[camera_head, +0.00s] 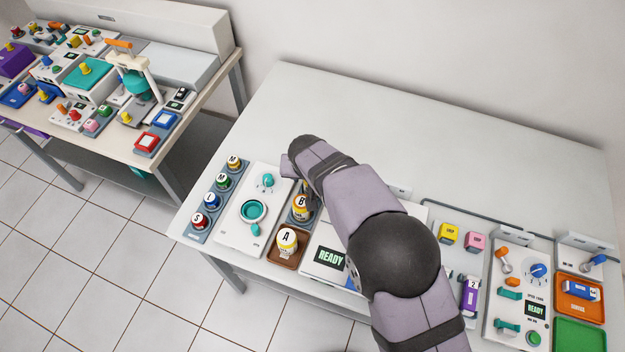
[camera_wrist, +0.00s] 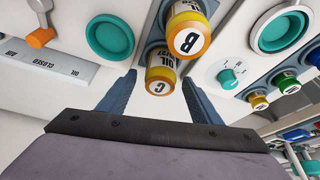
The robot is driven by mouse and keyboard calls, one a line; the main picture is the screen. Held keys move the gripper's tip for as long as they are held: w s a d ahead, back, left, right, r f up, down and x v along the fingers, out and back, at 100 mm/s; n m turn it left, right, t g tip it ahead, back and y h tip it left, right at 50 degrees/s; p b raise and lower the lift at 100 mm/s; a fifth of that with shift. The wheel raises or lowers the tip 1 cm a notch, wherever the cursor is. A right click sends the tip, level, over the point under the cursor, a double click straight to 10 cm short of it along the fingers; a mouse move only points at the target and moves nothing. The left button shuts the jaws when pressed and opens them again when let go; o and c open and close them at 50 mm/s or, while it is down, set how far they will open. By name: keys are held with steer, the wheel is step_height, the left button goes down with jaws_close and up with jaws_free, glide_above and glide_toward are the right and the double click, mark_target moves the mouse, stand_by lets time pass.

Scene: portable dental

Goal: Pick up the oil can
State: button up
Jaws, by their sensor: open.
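My gripper (camera_wrist: 158,78) is open, with one finger on each side of can C in the picture. I cannot tell whether the fingers touch it.
A white panel with a teal ring (camera_head: 253,211) stands left of the cans, with a row of small lettered bottles (camera_head: 210,199) beyond. A READY display box (camera_head: 328,258) stands to the right. The back of the table (camera_head: 400,125) is clear.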

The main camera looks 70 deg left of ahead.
steer(key=shift+w+a+f, duration=0.1)
steer(key=shift+a+f, duration=0.05)
steer(key=shift+f, duration=0.2)
steer(key=c, duration=1.2)
steer(key=shift+r, duration=0.1)
step_height(320, 180, up, 10)
steer(key=b, duration=0.3)
steer(key=shift+w+f+b, duration=0.15)
steer(key=shift+f+b, duration=0.15)
steer(key=shift+w+d+f+b, duration=0.1)
steer(key=shift+w+d+b, duration=0.75)
steer(key=shift+d+b, duration=0.35)
steer(key=shift+w+d+f+b, duration=0.15)
steer(key=shift+w+d+b, duration=0.7)
steer(key=shift+d+b, duration=0.35)
steer(key=shift+w+d+f+b, duration=0.1)
steer(key=shift+w+d+b, duration=0.85)
steer(key=shift+b, duration=0.35)
